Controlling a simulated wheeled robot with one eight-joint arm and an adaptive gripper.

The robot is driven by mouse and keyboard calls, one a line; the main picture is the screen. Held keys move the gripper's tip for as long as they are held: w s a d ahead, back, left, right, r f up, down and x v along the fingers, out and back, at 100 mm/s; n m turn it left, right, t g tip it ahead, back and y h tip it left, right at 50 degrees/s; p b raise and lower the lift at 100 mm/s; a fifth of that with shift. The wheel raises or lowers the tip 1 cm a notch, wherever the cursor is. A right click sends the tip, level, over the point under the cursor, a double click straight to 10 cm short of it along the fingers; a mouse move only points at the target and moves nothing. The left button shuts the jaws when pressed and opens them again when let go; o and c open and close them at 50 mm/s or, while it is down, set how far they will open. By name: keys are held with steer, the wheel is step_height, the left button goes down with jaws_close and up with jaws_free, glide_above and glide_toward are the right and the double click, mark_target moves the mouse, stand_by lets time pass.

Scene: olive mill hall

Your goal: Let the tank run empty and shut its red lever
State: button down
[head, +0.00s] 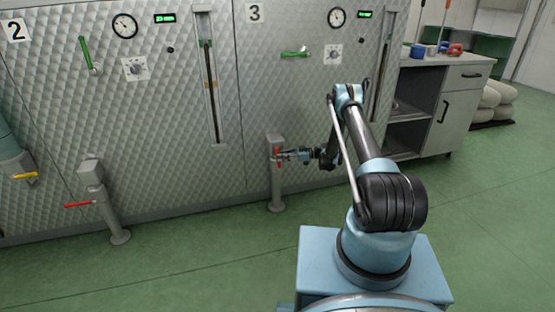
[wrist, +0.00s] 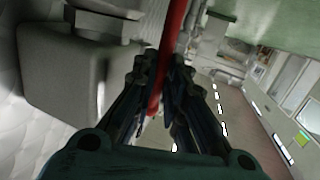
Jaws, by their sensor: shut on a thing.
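Tank 3 (head: 270,90) is a quilted metal front with a "3" plate. A grey post (head: 277,195) stands at its foot, with the red lever (head: 277,152) near its top. The lever looks roughly upright. My gripper (head: 284,155) is shut on this lever from the right. In the wrist view the red lever (wrist: 176,35) passes between my gripper's fingers (wrist: 162,80). The sight tube (head: 383,65) of tank 3 is partly behind my arm, and I cannot read its level. Its green lever (head: 295,53) lies about level.
Tank 2 on the left has its own post (head: 95,180) with a level red lever (head: 80,205); a yellow lever (head: 25,175) is further left. A workbench (head: 440,95) and pale sacks (head: 495,105) stand at the right. The green floor (head: 190,265) in front is clear.

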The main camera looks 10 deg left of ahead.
steer(key=shift+d+y, duration=0.1)
steer(key=shift+y, duration=0.2)
steer(key=c, duration=1.6)
jaws_free()
steer(key=shift+r, duration=0.1)
steer(key=shift+c, duration=0.2)
steer(key=shift+d, duration=0.15)
steer(key=w+d, duration=0.1)
steer(key=d, duration=1)
steer(key=shift+w+d+r, duration=0.25)
steer(key=shift+d+r, duration=0.1)
